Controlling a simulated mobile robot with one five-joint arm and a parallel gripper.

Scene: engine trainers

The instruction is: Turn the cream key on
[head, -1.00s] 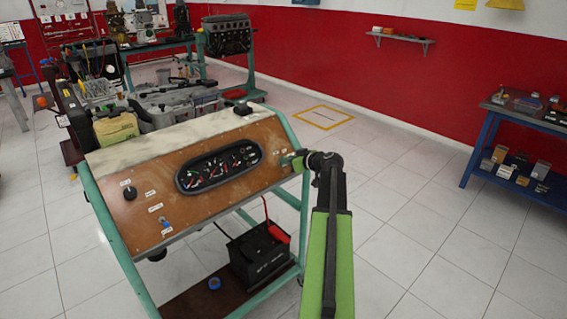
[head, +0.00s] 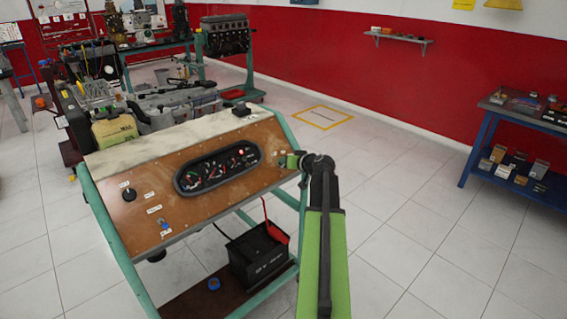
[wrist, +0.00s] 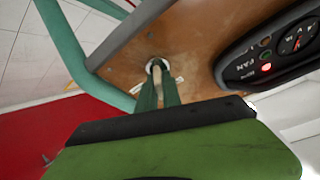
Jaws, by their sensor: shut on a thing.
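The sloped brown control panel (head: 150,195) stands in front of me, with a dark oval gauge cluster (head: 218,168) in its middle. My gripper (head: 291,160) is at the panel's right edge, beside the cluster. In the wrist view my gripper's green fingers (wrist: 157,85) are shut on the cream key (wrist: 157,66), which sits in a round switch on the panel. The fingers hide much of the key. A red lamp (wrist: 266,67) glows on the cluster in the wrist view. In the head view the arm and gripper hide the key.
A black knob (head: 129,194) and a blue-tipped toggle (head: 164,223) are on the panel's left. A black battery (head: 260,255) with a red clamp stands on the lower shelf. Floor to the right is clear up to a blue bench (head: 480,150).

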